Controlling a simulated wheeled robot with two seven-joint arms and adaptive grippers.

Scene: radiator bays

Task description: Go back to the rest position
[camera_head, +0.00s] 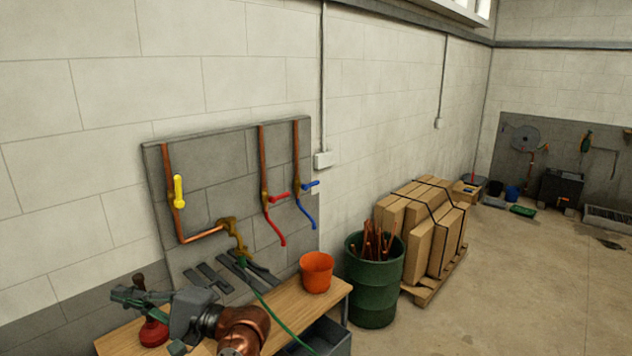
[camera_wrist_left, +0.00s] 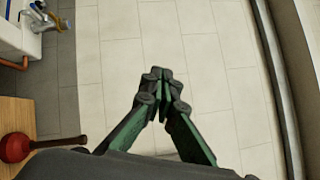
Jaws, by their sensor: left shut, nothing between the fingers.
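My left gripper (camera_head: 130,292) is at the lower left of the head view, above the wooden bench (camera_head: 335,288) and pointing left. In the left wrist view its two fingers (camera_wrist_left: 160,82) meet at the tips, shut with nothing between them. Behind them is only pale tiled wall. My copper-coloured arm links come in from the bottom of the head view. My right gripper is in neither view.
A red plunger (camera_head: 153,332) stands on the bench close to my gripper. An orange bucket (camera_head: 317,272) stands at the bench's right end. A grey panel (camera_head: 215,150) holds copper pipes and coloured valve handles. A green barrel (camera_head: 374,290) and strapped boxes (camera_head: 425,225) stand right.

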